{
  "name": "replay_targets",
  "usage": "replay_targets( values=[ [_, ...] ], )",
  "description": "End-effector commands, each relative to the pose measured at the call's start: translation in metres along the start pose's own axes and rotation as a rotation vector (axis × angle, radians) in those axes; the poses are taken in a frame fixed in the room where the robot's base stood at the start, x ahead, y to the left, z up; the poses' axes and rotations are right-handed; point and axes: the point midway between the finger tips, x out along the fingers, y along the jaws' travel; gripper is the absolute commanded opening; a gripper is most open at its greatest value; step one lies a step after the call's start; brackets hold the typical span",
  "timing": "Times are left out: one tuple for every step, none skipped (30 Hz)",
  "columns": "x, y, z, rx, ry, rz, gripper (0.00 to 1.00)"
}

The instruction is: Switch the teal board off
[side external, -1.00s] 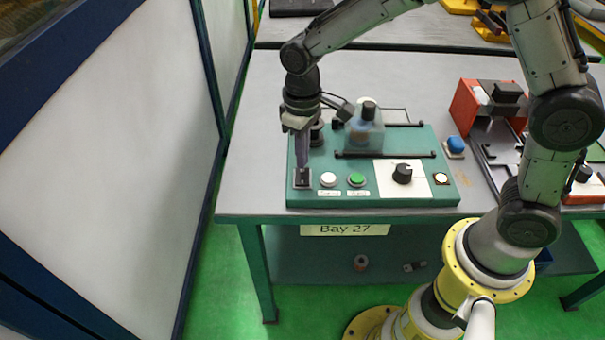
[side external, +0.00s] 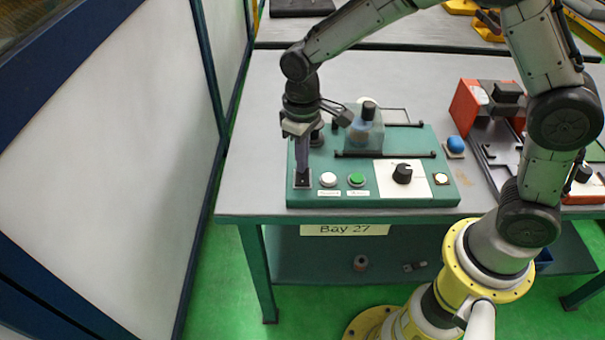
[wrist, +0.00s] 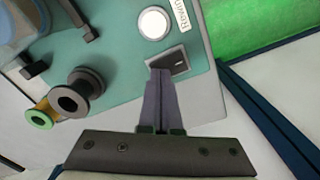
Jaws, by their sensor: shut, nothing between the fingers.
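The teal board (side external: 410,147) lies on the grey table and also shows in the wrist view (wrist: 115,60). At its front left corner is a small switch plate (side external: 302,182) with a dark centre, seen in the wrist view too (wrist: 176,64). My gripper (side external: 301,168) is shut and empty, pointing down. In the wrist view its fingertips (wrist: 160,72) are at the plate's near edge and hide part of it; I cannot tell whether they touch it. A white button (side external: 328,180), a green button (side external: 356,181) and a black knob (side external: 402,173) sit to the right.
A clear housing (side external: 365,132) and black rails stand on the board behind the buttons. A blue button (side external: 455,146) and an orange machine (side external: 477,103) are to the right. A white panel wall (side external: 110,150) stands at the left. The label "Bay 27" hangs on the table's front edge.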

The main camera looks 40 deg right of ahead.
Motion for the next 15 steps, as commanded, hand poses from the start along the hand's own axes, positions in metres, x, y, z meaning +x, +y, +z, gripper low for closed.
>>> replay_targets(
  values=[
    [0.001,0.0,0.0002,0.0,-0.001,0.0,0.0],
    [0.0014,0.0,0.0002,0.0,-0.001,0.0,0.0],
    [0.0019,0.0,0.0002,0.0,-0.001,0.0,0.0],
    [0.0023,0.0,0.0002,0.0,-0.001,0.0,0.0],
    [0.0027,0.0,0.0002,0.0,-0.001,0.0,0.0],
    [0.0032,0.0,0.0002,0.0,-0.001,0.0,0.0],
    [0.0037,0.0,0.0002,0.0,-0.001,0.0,0.0],
    [0.0041,0.0,0.0002,0.0,-0.001,0.0,0.0],
    [0.0046,0.0,0.0003,0.0,-0.001,0.0,0.0],
    [0.0051,0.0,0.0004,0.0,-0.001,0.0,0.0],
    [0.0055,0.0,0.0004,0.0,-0.001,0.0,0.0],
    [0.006,-0.0001,0.0005,0.0,-0.002,0.0,0.0],
    [0.006,-0.0001,0.0005,0.0,-0.002,0.0,0.0],
    [0.0058,-0.0001,0.0005,0.0,-0.002,0.0,0.0],
    [0.0052,-0.0001,0.0005,0.0,-0.002,0.0,0.0]
  ],
)
